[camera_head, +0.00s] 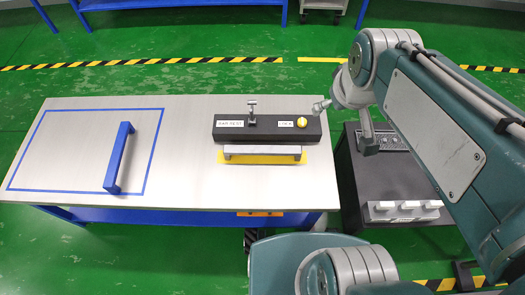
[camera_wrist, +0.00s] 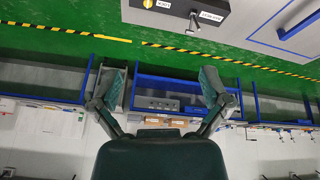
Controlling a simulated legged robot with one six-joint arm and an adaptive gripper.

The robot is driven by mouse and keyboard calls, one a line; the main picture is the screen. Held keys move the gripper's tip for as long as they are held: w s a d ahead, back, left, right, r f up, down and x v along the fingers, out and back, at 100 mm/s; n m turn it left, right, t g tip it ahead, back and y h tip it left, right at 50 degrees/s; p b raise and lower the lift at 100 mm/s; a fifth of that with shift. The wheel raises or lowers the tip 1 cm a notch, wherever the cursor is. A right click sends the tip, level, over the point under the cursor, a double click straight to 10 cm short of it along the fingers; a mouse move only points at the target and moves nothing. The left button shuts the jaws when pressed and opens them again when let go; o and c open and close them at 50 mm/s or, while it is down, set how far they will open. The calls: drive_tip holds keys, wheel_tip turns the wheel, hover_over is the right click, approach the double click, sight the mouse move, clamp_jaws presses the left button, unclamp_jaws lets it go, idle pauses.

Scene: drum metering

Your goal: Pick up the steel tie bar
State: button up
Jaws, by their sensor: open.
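The steel tie bar (camera_head: 262,150), a grey straight bar, lies on a yellow base (camera_head: 234,160) along the front of a black block in the head view. It is not visible in the wrist view. My gripper (camera_head: 344,124) is off the table's right edge, to the right of the bar and apart from it. In the wrist view my gripper (camera_wrist: 162,78) has its two fingers spread wide with nothing between them.
The black block (camera_head: 230,132) carries a small T-shaped post (camera_head: 252,112) and a yellow knob (camera_head: 301,122). A dark cabinet (camera_head: 385,185) stands right of the table (camera_head: 190,108).

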drive_tip(key=w+a+f+n+g, duration=0.1)
drive_tip(key=w+a+f+n, duration=0.25)
drive_tip(key=w+f, duration=0.35)
drive_tip(key=n+g, duration=0.4)
drive_tip(key=n, duration=0.7)
hover_over(262, 149)
wheel_tip(262, 149, down, 30)
wheel_tip(262, 149, down, 11)
drive_tip(key=shift+d+f, duration=0.1)
clamp_jaws()
